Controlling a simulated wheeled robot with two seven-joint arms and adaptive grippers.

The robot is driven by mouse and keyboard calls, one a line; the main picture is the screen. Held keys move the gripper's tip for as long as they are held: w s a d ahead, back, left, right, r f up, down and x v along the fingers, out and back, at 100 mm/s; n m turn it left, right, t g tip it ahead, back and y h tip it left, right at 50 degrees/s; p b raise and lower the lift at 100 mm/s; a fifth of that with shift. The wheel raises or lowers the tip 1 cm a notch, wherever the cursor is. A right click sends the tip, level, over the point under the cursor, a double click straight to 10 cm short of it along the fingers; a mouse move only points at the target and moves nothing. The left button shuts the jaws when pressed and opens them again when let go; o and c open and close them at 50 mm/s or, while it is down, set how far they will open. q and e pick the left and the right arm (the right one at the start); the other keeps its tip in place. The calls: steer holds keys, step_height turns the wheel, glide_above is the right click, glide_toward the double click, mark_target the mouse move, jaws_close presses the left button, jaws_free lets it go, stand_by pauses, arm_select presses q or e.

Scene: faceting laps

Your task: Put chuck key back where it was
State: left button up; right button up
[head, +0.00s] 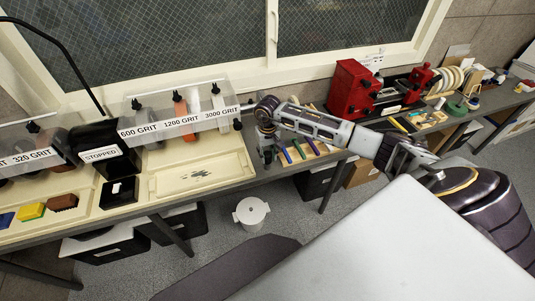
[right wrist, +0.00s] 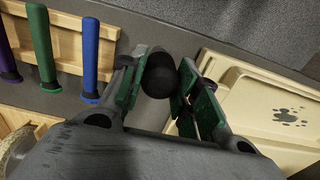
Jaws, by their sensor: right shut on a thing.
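My right gripper (head: 268,155) hangs over the bench between the cream tray and the coloured handles, pointing down. In the right wrist view its green-padded fingers (right wrist: 159,88) are shut on a black, round-ended cylinder (right wrist: 159,76), which I take to be the chuck key. In the head view the held thing cannot be made out. My left gripper is not in view.
A wooden rack (right wrist: 68,62) with blue, green and purple handles lies left of the gripper in the wrist view. The stained cream tray (head: 153,184) is on the other side. Clear-covered grit units (head: 182,122) and a red machine (head: 352,88) stand along the bench.

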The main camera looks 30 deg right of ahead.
steer(key=shift+f, duration=0.1)
steer(key=o, duration=1)
